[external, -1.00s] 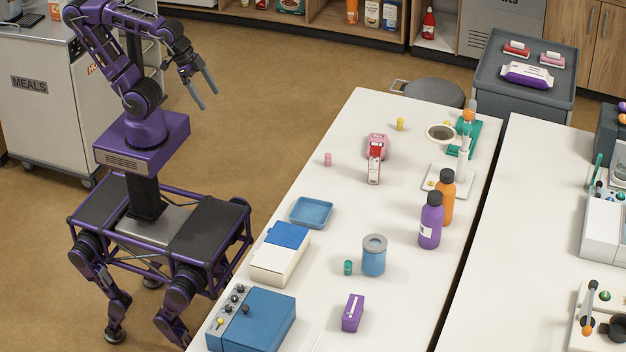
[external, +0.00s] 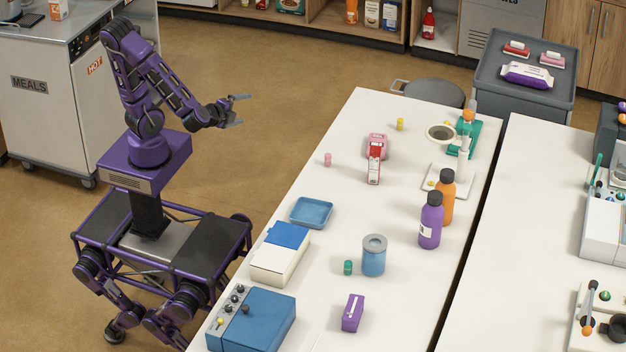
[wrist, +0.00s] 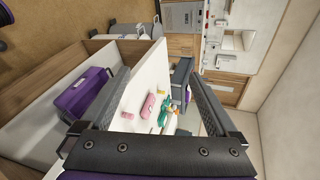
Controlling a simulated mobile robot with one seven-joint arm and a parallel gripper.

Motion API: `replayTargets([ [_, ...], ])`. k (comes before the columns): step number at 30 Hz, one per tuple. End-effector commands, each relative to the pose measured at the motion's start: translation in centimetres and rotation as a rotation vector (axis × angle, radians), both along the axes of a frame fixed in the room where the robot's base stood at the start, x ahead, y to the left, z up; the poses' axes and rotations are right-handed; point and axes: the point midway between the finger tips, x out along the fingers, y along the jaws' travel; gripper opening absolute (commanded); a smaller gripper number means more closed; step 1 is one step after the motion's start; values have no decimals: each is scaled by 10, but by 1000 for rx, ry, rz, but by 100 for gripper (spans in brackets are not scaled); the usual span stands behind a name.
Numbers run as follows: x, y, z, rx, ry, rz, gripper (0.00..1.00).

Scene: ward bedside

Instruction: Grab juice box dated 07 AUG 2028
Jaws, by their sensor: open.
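A red and white carton (external: 374,166) stands on the long white table, in front of a pink device (external: 377,141). A small purple box with a white strip on top (external: 352,312) lies near the table's front end. An orange and white carton (external: 58,9) stands on the meals cart at upper left. No date can be read on any of them. My gripper (external: 245,109) is open and empty, in the air left of the table and well short of these boxes. In the wrist view its open jaws (wrist: 160,77) frame part of the table.
The white table (external: 340,220) also bears a blue tray (external: 311,212), a blue canister (external: 373,256), purple (external: 430,222) and orange (external: 446,200) bottles, and a blue control box (external: 252,322). A grey stool (external: 434,92) stands at its far end. Floor between me and the table is clear.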

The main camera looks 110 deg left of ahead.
Motion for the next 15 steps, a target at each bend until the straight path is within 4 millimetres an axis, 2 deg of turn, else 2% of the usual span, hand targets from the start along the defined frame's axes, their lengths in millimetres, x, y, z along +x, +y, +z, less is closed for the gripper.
replayTargets([
  [8, 20, -2, -11, 44, -10, -80, 95],
  [15, 43, -4, -2, -85, -18, -61, 95],
])
